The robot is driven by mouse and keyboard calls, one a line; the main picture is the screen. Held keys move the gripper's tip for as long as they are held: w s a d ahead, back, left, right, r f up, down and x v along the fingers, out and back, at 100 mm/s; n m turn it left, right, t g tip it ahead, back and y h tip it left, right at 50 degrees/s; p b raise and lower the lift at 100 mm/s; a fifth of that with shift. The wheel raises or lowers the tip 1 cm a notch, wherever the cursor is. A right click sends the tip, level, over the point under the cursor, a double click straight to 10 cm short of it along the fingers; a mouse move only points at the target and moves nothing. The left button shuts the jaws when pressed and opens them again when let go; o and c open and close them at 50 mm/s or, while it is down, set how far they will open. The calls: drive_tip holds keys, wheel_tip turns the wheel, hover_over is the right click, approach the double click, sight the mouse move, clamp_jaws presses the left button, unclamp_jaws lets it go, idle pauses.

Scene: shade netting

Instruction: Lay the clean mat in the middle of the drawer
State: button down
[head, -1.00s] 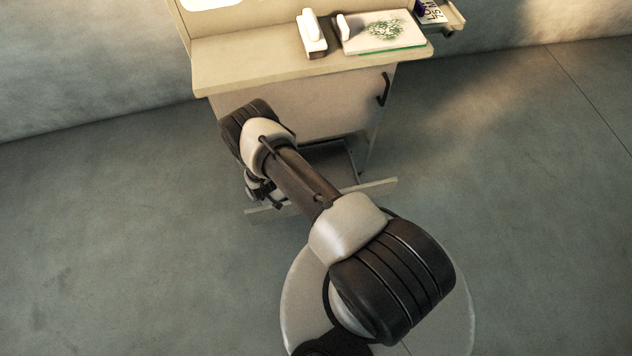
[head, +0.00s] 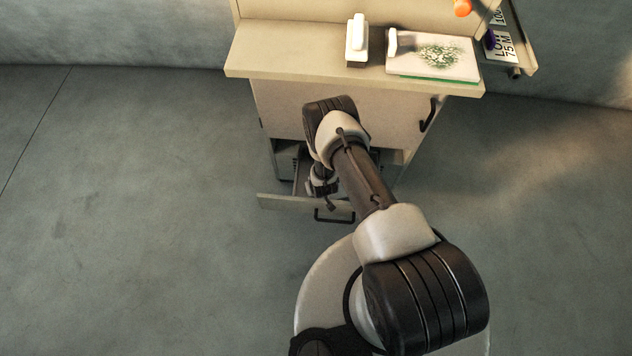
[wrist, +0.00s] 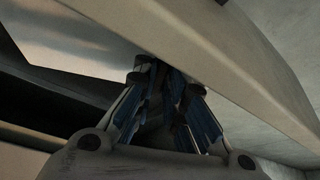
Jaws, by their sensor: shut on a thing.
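The drawer (head: 278,202) is pulled out low at the front of the cabinet, with a dark handle (head: 320,216) on its front. My arm reaches down over it, and my gripper (head: 322,188) is low at the drawer, behind its front panel and partly hidden by my arm. In the wrist view my gripper (wrist: 160,68) has its blue-lined fingers close together. What is between them is too dark to make out. A pale beige edge (wrist: 215,75) crosses just beyond the fingertips. I cannot pick out the clean mat in either view.
A worktop (head: 300,60) tops the cabinet. On it are a white block-like object (head: 357,45) and a white board (head: 460,60) with green speckles. An orange round thing (head: 462,7) is at upper right. The floor (head: 130,200) to the left is clear.

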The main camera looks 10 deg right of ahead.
drive_tip(key=shift+w+f, duration=0.2)
drive_tip(key=shift+s+r, duration=0.2)
drive_tip(key=shift+f, duration=0.15)
drive_tip(key=c, duration=2.1)
unclamp_jaws()
drive_tip(key=shift+f, duration=0.1)
drive_tip(key=o, duration=0.4)
drive_tip(key=shift+o, duration=0.2)
drive_tip(key=p+v, duration=0.5)
drive_tip(key=v, duration=0.7)
